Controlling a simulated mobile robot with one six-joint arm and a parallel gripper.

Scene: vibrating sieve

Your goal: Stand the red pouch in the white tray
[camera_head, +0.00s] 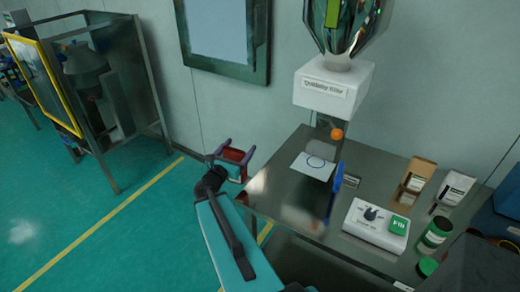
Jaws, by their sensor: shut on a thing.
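My teal arm reaches up from the bottom of the head view. My gripper (234,163) is at its far end, left of the steel table and small in the picture. A dark red thing (235,155), which looks like the red pouch, shows between the fingers, and the gripper is shut on it. Its outline is partly covered, and I cannot tell its exact tilt.
The steel table (285,205) has bare room at its left. A blue upright piece (337,178), a white control box (376,228), open cartons (417,175) and a green jar (436,233) stand right. A white-based hopper (333,88) hangs above. A caged machine (105,95) stands left.

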